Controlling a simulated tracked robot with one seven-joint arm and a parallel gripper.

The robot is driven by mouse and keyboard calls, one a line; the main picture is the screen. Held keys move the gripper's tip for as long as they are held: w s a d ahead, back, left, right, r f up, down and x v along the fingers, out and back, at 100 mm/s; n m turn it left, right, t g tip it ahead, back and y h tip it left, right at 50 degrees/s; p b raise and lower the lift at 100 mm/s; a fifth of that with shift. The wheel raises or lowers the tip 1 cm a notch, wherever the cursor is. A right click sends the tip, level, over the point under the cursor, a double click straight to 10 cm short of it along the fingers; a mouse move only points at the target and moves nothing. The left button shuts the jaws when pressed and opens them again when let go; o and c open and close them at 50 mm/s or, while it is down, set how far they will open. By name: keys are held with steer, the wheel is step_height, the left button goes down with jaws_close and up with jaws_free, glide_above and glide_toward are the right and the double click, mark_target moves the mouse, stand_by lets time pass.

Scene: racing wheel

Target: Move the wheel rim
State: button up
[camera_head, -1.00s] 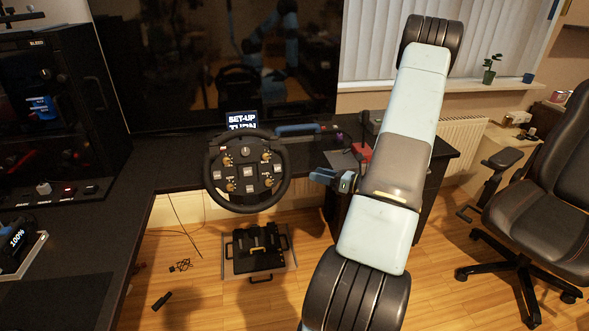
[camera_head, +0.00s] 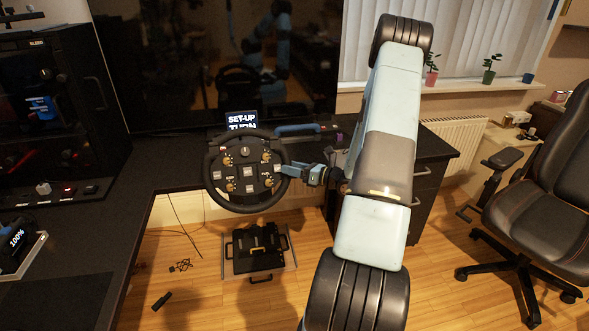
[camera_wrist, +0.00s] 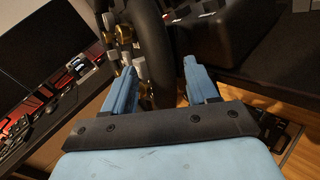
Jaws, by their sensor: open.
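The racing wheel (camera_head: 245,170) stands upright at the desk, with a black round rim and a button plate with gold and white knobs. My gripper (camera_head: 296,171) is at the right side of the rim in the head view. In the wrist view, the rim (camera_wrist: 158,62) passes between the two open blue fingers of my gripper (camera_wrist: 157,82). The left finger is close to the rim, and a gap shows between the rim and the right finger. I cannot tell whether either finger touches it.
A lit screen (camera_head: 242,121) stands behind the wheel. The black desk (camera_head: 120,215) runs along the left and back. Black pedals (camera_head: 258,250) are on the wooden floor below the wheel. An office chair (camera_head: 540,205) is at the right.

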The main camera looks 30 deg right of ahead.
steer(key=shift+c, duration=0.5)
jaws_close()
steer(key=shift+s+a+f+m+t, duration=0.1)
steer(key=shift+s+f+m+t, duration=0.1)
steer(key=shift+f+m+t, duration=0.25)
steer(key=shift+s+a+f+m+t, duration=0.15)
steer(key=shift+f+m+t, duration=0.15)
steer(key=shift+f, duration=0.25)
steer(key=shift+o, duration=0.5)
jaws_free()
steer(key=shift+d, duration=0.1)
